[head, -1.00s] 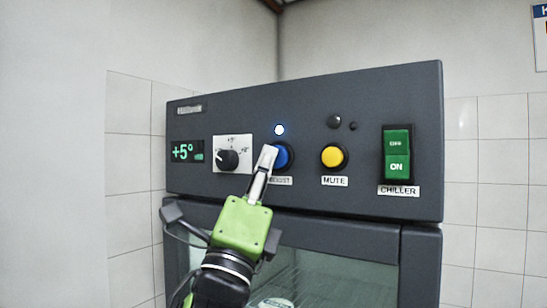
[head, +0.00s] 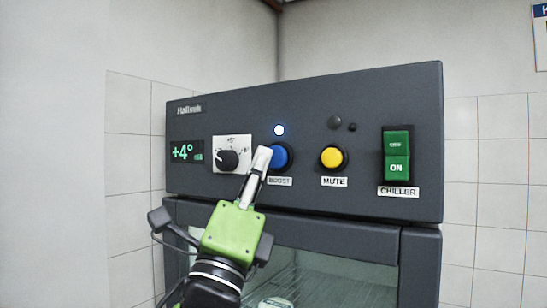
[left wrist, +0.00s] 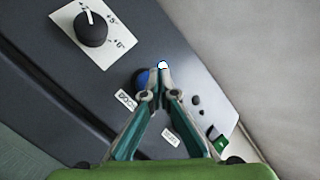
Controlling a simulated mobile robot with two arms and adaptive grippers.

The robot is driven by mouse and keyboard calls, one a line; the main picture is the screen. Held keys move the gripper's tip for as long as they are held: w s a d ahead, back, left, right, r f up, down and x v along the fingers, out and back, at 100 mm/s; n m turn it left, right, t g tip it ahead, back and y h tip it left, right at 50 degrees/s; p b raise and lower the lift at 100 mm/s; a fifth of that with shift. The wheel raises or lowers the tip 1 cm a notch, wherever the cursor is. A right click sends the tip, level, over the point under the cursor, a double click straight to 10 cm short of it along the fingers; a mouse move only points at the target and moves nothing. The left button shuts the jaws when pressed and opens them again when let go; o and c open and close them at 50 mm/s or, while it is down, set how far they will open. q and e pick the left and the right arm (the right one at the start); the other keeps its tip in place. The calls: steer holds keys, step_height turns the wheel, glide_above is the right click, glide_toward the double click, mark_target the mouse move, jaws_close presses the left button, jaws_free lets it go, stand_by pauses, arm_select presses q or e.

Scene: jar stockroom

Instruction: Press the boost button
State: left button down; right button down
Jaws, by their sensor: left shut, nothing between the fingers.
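The blue boost button (head: 281,157) is on the dark control panel, above its BOOST label. A small lamp (head: 279,130) above it glows white-blue. My left gripper (head: 263,158) is shut and empty, its tips just left of the button and overlapping its left edge in the head view. In the left wrist view the blue button (left wrist: 142,79) shows beside the closed fingertips (left wrist: 158,72), partly hidden by a finger. I cannot tell whether the tips touch it. My right gripper is in neither view.
The panel (head: 230,112) also carries a display (head: 186,151) reading +4°, a dial (head: 229,159), a yellow mute button (head: 332,157) and a green chiller switch (head: 397,155) marked ON. A glass door (head: 335,277) is below.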

arm_select(q)
steer(key=s+a, duration=0.1)
steer(key=s, duration=0.1)
steer(key=s+a+p, duration=0.1)
steer(key=s+a, duration=0.1)
stand_by(0.4)
stand_by(0.6)
